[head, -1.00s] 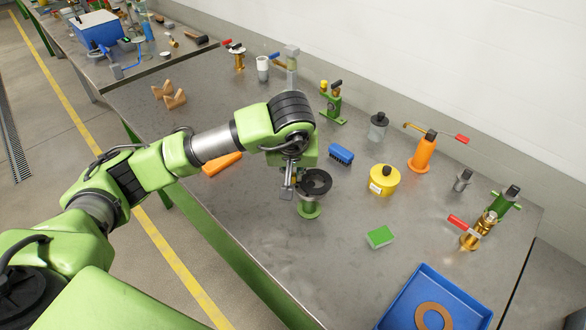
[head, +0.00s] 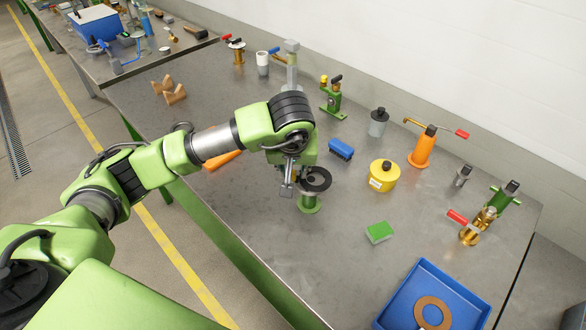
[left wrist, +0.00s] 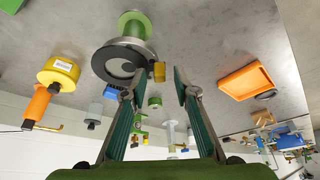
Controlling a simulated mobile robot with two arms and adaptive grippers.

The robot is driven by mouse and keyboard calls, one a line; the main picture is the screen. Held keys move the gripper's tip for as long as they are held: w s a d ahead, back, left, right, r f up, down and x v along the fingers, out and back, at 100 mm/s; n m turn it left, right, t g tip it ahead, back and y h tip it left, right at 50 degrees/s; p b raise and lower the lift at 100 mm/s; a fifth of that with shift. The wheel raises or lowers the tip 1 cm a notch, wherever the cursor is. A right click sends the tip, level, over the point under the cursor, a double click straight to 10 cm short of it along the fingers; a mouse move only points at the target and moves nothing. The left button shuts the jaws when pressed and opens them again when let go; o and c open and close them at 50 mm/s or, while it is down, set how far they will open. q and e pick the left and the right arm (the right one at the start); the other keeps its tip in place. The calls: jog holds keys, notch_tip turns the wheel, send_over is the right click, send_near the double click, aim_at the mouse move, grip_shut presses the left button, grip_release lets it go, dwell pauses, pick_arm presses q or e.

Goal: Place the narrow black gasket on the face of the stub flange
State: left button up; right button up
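The stub flange stands on the bench as a green spool (head: 309,203) with a grey round face. In the left wrist view its green body (left wrist: 134,24) shows above the face. A black ring, seemingly the narrow gasket (head: 320,182), lies on that face; it also shows in the left wrist view (left wrist: 103,64). A small yellow tab (left wrist: 160,71) stands at the ring's edge nearest my gripper. My left gripper (head: 287,189) is beside the flange. In the left wrist view its fingers (left wrist: 160,84) are apart, with the tab just beyond the tips. My right gripper is not in view.
A blue tray (head: 391,316) with a tan ring (head: 433,313) is at front right. A green sponge (head: 379,232), yellow container (head: 384,176) and blue brush (head: 341,149) lie right of the flange. Valves and fittings line the wall. An orange tray (head: 222,160) lies behind my arm.

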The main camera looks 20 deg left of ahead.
pick_arm(q)
jog(key=shift+s+r, duration=0.1)
jog(key=shift+r, duration=0.35)
jog(key=b+v, duration=0.2)
jog(key=v, duration=0.9)
jog(key=shift+s, duration=0.15)
